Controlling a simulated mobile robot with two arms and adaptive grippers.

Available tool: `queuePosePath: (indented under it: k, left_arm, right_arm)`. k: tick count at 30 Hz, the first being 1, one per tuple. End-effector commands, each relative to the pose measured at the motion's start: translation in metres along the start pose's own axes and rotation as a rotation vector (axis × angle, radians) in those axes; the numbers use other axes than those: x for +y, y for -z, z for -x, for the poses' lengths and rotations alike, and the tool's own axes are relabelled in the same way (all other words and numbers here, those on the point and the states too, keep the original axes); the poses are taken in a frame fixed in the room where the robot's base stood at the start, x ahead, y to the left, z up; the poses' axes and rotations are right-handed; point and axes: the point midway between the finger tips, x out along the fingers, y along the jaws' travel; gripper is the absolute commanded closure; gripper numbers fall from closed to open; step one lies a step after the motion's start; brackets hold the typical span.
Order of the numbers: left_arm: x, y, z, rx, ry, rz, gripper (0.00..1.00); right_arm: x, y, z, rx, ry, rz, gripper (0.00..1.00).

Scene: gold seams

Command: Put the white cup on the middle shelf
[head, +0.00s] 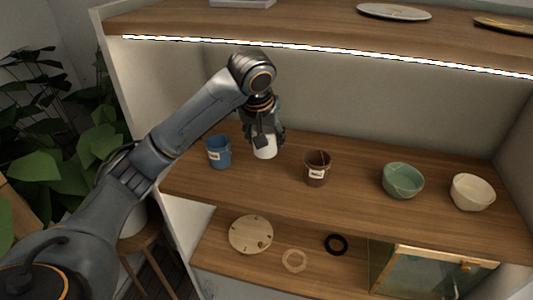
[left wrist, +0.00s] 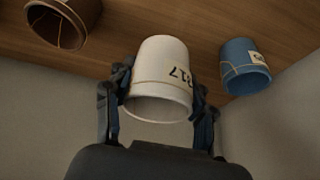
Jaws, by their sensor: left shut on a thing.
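The white cup (head: 265,148) is at the middle shelf (head: 345,199), between a blue cup (head: 219,152) and a brown cup (head: 317,168). My left gripper (head: 264,135) comes from above and is shut on the white cup, largely covering its upper part in the head view. In the left wrist view the white cup (left wrist: 160,75) sits between the two fingers (left wrist: 158,108), with a gold seam and the digits 17 visible on its side. Its base is close to the wooden shelf; I cannot tell whether it touches. My right gripper is not in view.
A green bowl (head: 403,180) and a cream bowl (head: 472,192) stand to the right on the middle shelf. The upper shelf (head: 320,34) with a light strip overhangs. Below are a round board (head: 251,235), two rings and a glass-sided box (head: 430,272).

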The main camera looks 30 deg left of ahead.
Motion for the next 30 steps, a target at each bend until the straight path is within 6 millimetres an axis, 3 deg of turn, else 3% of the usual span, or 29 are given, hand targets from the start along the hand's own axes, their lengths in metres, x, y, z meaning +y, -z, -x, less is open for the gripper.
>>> queuePosePath:
  k: [1, 9, 16, 19, 30]
  left_arm:
    - [-0.001, 0.011, 0.002, 0.0, 0.001, 0.002, 0.83]
    - [0.0, -0.004, -0.029, 0.001, 0.001, -0.001, 0.83]
    - [-0.001, -0.017, -0.057, -0.002, 0.002, -0.001, 0.83]
    - [0.0, -0.015, -0.062, 0.001, 0.001, 0.0, 0.83]
    - [0.0, -0.017, -0.069, 0.003, 0.0, 0.0, 0.83]
  right_arm:
    - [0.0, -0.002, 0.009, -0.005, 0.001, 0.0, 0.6]
    - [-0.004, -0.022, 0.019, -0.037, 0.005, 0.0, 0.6]
    - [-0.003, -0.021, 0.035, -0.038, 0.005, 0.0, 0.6]
    - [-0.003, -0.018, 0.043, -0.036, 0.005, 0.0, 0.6]
    - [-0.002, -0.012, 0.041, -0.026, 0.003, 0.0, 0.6]
